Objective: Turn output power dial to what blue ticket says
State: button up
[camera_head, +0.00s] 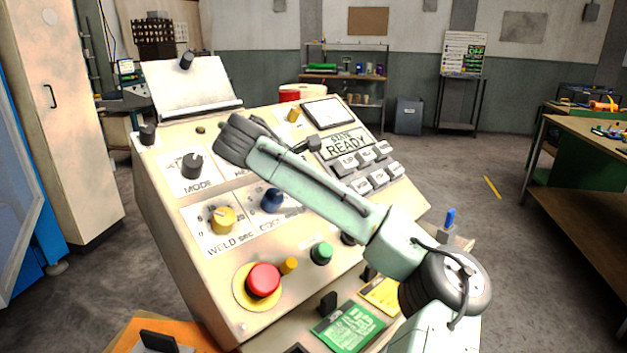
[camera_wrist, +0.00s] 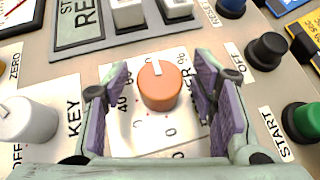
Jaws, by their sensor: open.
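The output power dial is an orange round knob (camera_wrist: 160,86) on a white scale plate (camera_wrist: 125,140) in the wrist view. Its white pointer line points to the top of the picture, slightly left. A "40" and a "%" show on the plate; the other marks are partly hidden. My gripper (camera_wrist: 157,92) is open, with one finger on each side of the knob and gaps between. In the head view my arm covers this dial and the fingers are hidden. A blue-edged ticket (camera_wrist: 276,6) is cut off at the wrist view's top right; its text cannot be read.
The sloped panel holds a READY display (camera_head: 347,145), grey buttons (camera_head: 364,172), a yellow weld dial (camera_head: 222,220), a blue knob (camera_head: 272,200), a red stop button (camera_head: 263,280) and a green button (camera_head: 321,253). A green ticket (camera_head: 347,328) and yellow ticket (camera_head: 382,294) lie below.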

jog(key=shift+r, duration=0.1)
jog(key=v, duration=1.2)
